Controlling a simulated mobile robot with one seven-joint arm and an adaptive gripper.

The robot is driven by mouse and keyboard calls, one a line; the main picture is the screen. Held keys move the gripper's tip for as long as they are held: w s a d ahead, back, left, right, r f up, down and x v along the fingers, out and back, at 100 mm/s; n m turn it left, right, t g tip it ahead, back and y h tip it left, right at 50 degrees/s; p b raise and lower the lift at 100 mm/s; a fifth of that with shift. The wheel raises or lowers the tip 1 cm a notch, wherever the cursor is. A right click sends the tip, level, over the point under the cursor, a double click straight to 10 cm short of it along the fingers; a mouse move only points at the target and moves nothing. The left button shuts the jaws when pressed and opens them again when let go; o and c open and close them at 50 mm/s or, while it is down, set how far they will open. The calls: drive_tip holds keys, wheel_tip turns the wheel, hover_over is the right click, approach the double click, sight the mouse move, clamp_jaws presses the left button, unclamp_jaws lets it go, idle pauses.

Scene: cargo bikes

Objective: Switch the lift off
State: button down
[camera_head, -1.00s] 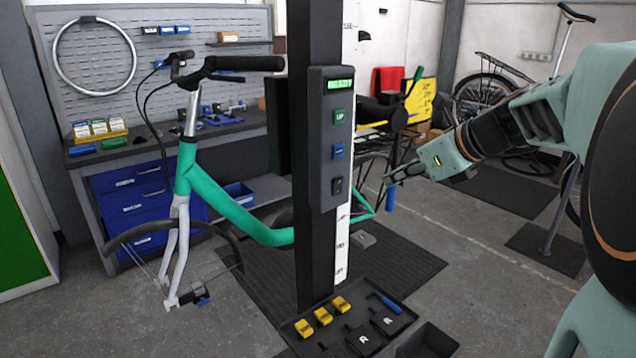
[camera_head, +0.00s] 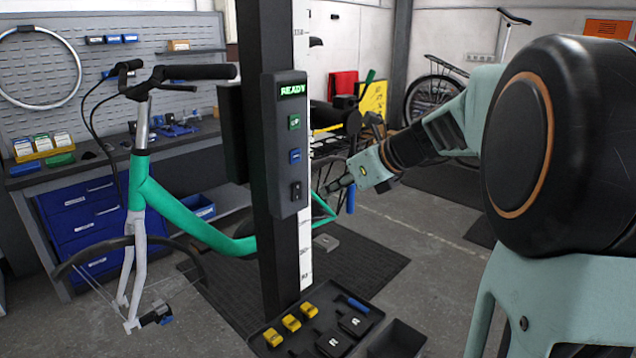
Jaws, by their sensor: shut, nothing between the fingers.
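The lift's control box (camera_head: 285,143) is mounted on a dark upright post (camera_head: 264,60). Its green display (camera_head: 292,89) reads READY. Below it sit a green button (camera_head: 294,122), a blue button (camera_head: 295,156) and a black switch (camera_head: 296,190) at the bottom. The position of the switch is too small to tell. My gripper (camera_head: 335,187) is shut and empty. In the picture it is to the right of the black switch, with its fingers pointing left toward the box, and apart from it.
A teal bike frame (camera_head: 190,219) stands at the post. A tray (camera_head: 262,340) with yellow and black items lies at the post's foot, beside an empty dark bin (camera_head: 398,338). A workbench (camera_head: 180,142) stands behind. Grey floor is open at right.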

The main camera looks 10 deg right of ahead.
sight(298, 188)
drive_tip(key=shift+w+a+f+p, duration=0.15)
drive_tip(key=shift+w+a+f, duration=0.2)
drive_tip(key=shift+w+a, duration=0.5)
drive_tip(key=shift+w+a+f+p, duration=0.1)
drive_tip(key=shift+w+a+f, duration=0.3)
drive_tip(key=shift+w, duration=0.75)
drive_tip(key=shift+w+a+f+p, duration=0.15)
drive_tip(key=shift+w+a+f, duration=0.1)
drive_tip(key=shift+w+a, duration=0.65)
drive_tip(key=shift+w+d+r+p, duration=0.1)
drive_tip(key=shift+d+r+p, duration=0.05)
drive_tip(key=shift+p, duration=0.2)
drive_tip(key=shift+w+r+p, duration=0.15)
drive_tip(key=shift+r+p, duration=0.1)
drive_tip(key=shift+p, duration=0.8)
drive_tip(key=shift+w+p, duration=0.1)
drive_tip(key=shift+p, duration=0.5)
drive_tip(key=shift+f, duration=0.3)
drive_tip(key=shift+r, duration=0.2)
